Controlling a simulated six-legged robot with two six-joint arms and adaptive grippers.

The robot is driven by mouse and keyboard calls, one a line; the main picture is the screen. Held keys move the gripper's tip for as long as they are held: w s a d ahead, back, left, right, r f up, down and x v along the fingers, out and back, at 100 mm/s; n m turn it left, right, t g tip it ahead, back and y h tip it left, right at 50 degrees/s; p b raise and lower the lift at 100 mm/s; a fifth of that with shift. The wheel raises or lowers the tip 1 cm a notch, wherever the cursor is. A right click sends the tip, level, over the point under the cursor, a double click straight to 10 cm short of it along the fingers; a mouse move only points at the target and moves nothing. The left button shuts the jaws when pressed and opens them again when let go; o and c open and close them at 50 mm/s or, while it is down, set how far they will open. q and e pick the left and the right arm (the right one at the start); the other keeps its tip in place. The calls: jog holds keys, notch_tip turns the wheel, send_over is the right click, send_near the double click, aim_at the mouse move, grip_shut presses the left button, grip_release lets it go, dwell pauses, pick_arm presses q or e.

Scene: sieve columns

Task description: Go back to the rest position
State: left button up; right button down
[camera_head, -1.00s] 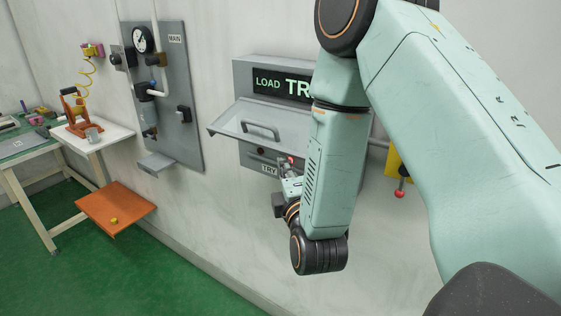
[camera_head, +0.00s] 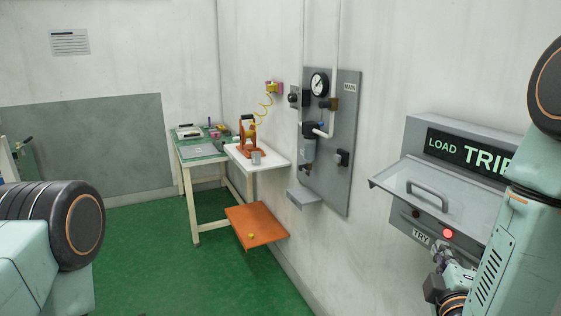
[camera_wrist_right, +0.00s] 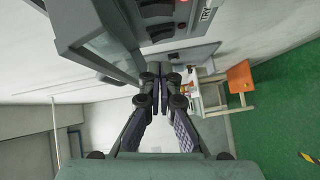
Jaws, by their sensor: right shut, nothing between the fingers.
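My right gripper (camera_head: 440,256) is at the right of the head view, just below the grey load box (camera_head: 472,130). The box shows a lit sign (camera_head: 470,152) reading "LOAD TRIP", a raised clear cover (camera_head: 430,190) with a handle, and a lit red button (camera_head: 448,233) near the "TRY" label. In the right wrist view the right gripper (camera_wrist_right: 160,72) has its fingers together with nothing between them, and the load box (camera_wrist_right: 95,40) is close beside it at the upper left. Part of my left arm shows at the lower left of the head view; its gripper is out of view.
A grey panel (camera_head: 345,130) with a gauge (camera_head: 319,84) hangs on the wall. Farther back are a workbench (camera_head: 200,160), a white shelf with an orange press (camera_head: 247,138), and a low orange shelf (camera_head: 262,226). The green floor (camera_head: 165,270) is open.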

jog(key=s+a+f+m+g+y+b, duration=0.25)
jog(key=s+f+m+g, duration=0.2)
jog(key=f, duration=0.65)
jog(key=s+a+f+m+g+y+b, duration=0.25)
jog(key=s+a+f+m+g, duration=0.2)
jog(key=f, duration=0.75)
jog(key=s+a+f+m+g+b, duration=0.1)
jog(key=s+f+g+b, duration=0.2)
jog(key=s+f, duration=0.7)
jog(key=s+a+f+m+g+y+b, duration=0.1)
jog(key=s+f+g+b, duration=0.3)
jog(key=s+f, duration=0.5)
jog(key=s, duration=0.3)
jog(key=shift+a+f+m, duration=0.3)
jog(key=shift+f+m, duration=0.05)
jog(key=shift+m, duration=0.05)
